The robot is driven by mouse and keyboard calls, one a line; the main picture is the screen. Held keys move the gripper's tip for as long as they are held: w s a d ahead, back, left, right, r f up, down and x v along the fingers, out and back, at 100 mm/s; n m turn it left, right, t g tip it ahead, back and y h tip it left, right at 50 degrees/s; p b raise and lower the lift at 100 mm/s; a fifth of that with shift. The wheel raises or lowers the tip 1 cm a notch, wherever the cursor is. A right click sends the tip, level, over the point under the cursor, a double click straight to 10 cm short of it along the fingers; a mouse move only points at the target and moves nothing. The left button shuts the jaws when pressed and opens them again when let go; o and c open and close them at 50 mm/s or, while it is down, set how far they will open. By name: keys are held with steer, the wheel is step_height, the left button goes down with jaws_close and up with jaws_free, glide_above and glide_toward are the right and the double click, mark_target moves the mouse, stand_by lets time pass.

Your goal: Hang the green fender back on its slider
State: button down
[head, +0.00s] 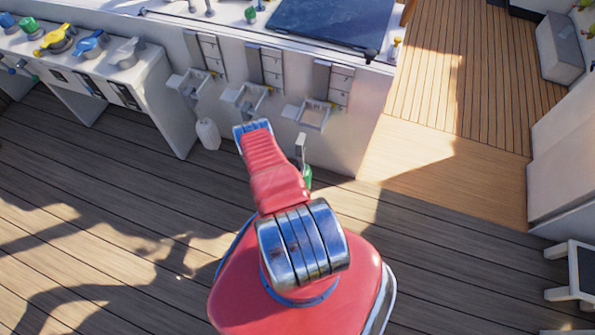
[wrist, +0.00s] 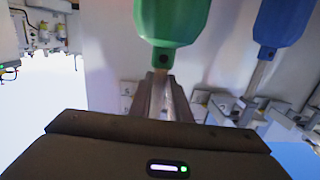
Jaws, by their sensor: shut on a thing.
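The green fender (wrist: 172,22) fills the top middle of the wrist view, with its narrow end toward my gripper (wrist: 160,88). My jaws are shut at that end, on what looks like a pale strap or line; the exact grip is hard to see. In the head view only a small part of the green fender (head: 308,176) shows beside my arm, low in front of the white wall. The right-hand slider bracket (head: 312,115) is on the wall above it. My jaws are mostly hidden by my arm there.
A blue fender (wrist: 287,20) hangs beside the green one in the wrist view. A white fender (head: 207,134) hangs under the left bracket (head: 190,82). The middle bracket (head: 248,97) lies between. A console with coloured valves (head: 90,45) stands left. Open deck (head: 90,190) lies in front.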

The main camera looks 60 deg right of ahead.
steer(key=f+x, duration=0.2)
steer(key=x, duration=0.8)
stand_by(1.8)
steer(key=shift+s+f, duration=0.1)
steer(key=shift+s, duration=0.05)
steer(key=c, duration=1.6)
jaws_free()
steer(key=shift+o, duration=0.2)
steer(key=shift+a, duration=0.1)
